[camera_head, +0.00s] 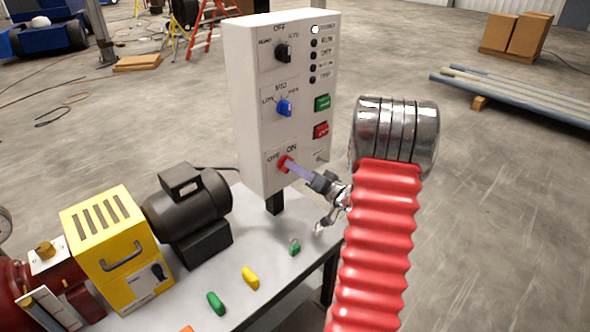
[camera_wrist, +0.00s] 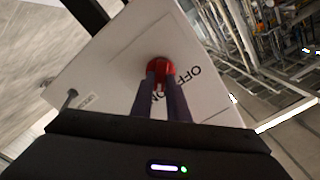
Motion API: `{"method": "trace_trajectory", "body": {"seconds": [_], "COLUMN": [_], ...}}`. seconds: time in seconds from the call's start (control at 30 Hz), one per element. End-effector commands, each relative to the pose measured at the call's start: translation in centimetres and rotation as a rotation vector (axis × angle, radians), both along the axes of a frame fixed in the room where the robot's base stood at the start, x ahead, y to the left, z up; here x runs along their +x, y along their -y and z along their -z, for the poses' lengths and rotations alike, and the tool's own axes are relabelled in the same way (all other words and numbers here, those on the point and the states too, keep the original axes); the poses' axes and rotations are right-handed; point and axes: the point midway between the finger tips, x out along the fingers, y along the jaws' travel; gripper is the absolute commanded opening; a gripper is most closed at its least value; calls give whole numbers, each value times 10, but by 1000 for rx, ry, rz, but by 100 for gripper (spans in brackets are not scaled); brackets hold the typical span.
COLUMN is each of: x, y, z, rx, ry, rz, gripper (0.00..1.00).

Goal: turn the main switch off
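The main switch is a red knob (camera_head: 286,164) low on the front of the white control box (camera_head: 250,100), with OFF printed to its left and ON above it. My gripper (camera_head: 291,167) reaches it from the right, with its fingertips at the knob. In the wrist view the two dark fingers (camera_wrist: 160,82) stand a little apart, their tips overlapping the red knob (camera_wrist: 159,66). Whether they press on it is not clear. The fingers hide much of the knob, so its pointer direction cannot be made out.
Above are a blue knob (camera_head: 284,108), a black knob (camera_head: 283,52), a green button (camera_head: 322,103) and a red button (camera_head: 321,131). A black motor (camera_head: 190,205) and yellow unit (camera_head: 115,245) stand left on the bench (camera_head: 262,307).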

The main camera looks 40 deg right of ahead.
Motion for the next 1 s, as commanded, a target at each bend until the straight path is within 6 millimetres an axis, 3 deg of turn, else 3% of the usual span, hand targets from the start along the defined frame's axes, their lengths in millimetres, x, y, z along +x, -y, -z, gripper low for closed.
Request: {"method": "trace_trajectory", "body": {"seconds": [0.2, 0.3, 0.63, 1.0], "x": [0, 0, 0, -1], "y": [1, -6, 0, 0], "z": [0, 0, 1, 0], "rx": [0, 2, -33, -235], "ry": [-1, -2, -1, 3], "rz": [1, 1, 1, 2], "gripper": [0, 0, 0, 0]}}
